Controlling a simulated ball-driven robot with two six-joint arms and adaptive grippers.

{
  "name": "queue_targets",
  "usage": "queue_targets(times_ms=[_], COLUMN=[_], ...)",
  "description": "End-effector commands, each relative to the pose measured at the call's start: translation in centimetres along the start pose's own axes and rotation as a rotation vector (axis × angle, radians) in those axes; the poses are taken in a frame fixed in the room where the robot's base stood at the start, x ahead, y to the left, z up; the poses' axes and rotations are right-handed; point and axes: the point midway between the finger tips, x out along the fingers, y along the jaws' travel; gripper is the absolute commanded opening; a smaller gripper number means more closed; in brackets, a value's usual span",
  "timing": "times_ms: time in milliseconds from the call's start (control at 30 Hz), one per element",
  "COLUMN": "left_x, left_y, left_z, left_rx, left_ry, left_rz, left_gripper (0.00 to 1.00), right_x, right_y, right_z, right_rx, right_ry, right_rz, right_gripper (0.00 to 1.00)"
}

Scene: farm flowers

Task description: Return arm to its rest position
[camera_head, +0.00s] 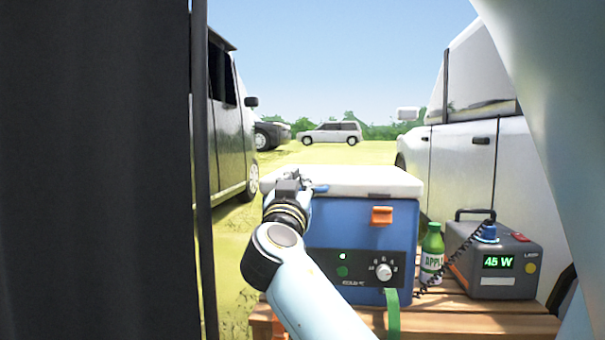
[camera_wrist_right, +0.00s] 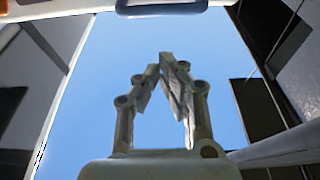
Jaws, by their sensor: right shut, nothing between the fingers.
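My right arm (camera_head: 302,290) reaches up from the bottom of the head view, in front of a blue cooler. My right gripper (camera_head: 290,179) is small there, near the left end of the cooler's white lid; whether it touches the lid cannot be told. In the right wrist view my right gripper (camera_wrist_right: 172,62) shows its two fingers meeting at the tips against blue sky, with nothing between them. My left gripper is not in view.
The blue cooler (camera_head: 345,237) with an orange latch stands on a slatted wooden table (camera_head: 480,318). A green bottle (camera_head: 432,255) and a grey power box (camera_head: 515,268) stand to its right. A dark curtain (camera_head: 95,170) fills the left. Parked vehicles stand beyond.

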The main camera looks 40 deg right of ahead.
Motion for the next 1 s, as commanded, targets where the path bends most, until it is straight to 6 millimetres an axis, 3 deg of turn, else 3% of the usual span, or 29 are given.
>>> queue_targets(times_ms=[200, 533, 633, 767, 867, 1000], left_x=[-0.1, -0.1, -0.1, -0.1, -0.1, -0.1], left_y=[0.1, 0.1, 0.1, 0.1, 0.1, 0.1], left_z=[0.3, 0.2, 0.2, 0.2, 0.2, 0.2], left_rx=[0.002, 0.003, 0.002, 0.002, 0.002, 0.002], left_ry=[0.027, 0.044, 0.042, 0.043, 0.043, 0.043], left_rz=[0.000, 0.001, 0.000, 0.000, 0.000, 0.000], left_gripper=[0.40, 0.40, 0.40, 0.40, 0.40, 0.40], right_x=[-3.7, -4.7, -5.2, -8.2, -12.3, -20.2], right_y=[0.0, 0.1, 0.4, 2.5, 5.2, 9.1], right_z=[0.9, 0.9, 1.8, 6.4, 12.2, 20.2], right_rx=[0.002, 0.001, -0.017, -0.116, -0.177, -0.260], right_ry=[-0.001, 0.006, -0.010, -0.087, -0.227, -0.492], right_rz=[0.001, 0.000, -0.005, -0.038, -0.105, -0.268], right_gripper=[0.00, 0.00, 0.00, 0.00, 0.00, 0.00])
